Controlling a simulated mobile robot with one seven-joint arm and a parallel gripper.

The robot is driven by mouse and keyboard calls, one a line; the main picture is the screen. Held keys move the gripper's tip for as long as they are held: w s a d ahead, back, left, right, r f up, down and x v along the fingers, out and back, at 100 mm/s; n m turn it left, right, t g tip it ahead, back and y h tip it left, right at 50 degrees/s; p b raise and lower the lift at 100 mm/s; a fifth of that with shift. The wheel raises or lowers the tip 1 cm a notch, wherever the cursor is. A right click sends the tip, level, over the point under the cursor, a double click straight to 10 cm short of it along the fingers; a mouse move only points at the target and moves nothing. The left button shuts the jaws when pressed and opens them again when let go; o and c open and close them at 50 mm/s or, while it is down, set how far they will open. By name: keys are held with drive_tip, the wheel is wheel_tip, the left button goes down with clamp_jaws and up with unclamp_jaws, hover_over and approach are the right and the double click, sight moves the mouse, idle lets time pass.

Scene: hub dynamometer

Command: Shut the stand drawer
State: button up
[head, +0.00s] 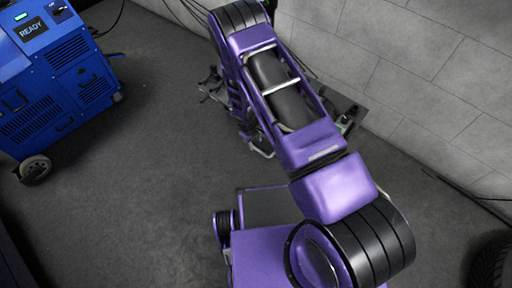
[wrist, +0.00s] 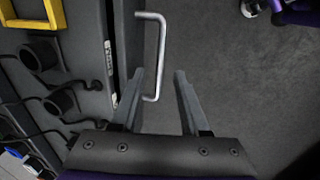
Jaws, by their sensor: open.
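The stand drawer's pale bar handle (wrist: 161,45) shows in the upper middle of the wrist view. It joins a narrow dark drawer front (wrist: 129,40) beside the grey stand (wrist: 87,30). A dark gap shows between the drawer front and the stand; I cannot tell how far out the drawer is. My gripper (wrist: 160,73) is open, one finger on each side of the handle bar in the picture. I see no clear contact, and the depth between fingers and bar is hard to judge. In the head view my arm hides the gripper and most of the stand.
A blue machine (head: 60,80) marked READY stands on wheels at the left in the head view. A grey block wall (head: 420,70) runs behind the arm. Yellow frame (wrist: 38,15) and black cables are on the stand. Open floor lies right of the handle.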

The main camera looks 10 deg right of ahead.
sight(256, 149)
drive_tip(key=shift+w+d+f+b, duration=0.15)
drive_tip(key=shift+w+f, duration=0.05)
drive_tip(key=shift+f, duration=0.9)
drive_tip(key=shift+w+d+f+b, duration=0.15)
drive_tip(key=shift+f, duration=0.95)
drive_tip(key=shift+c, duration=0.2)
clamp_jaws()
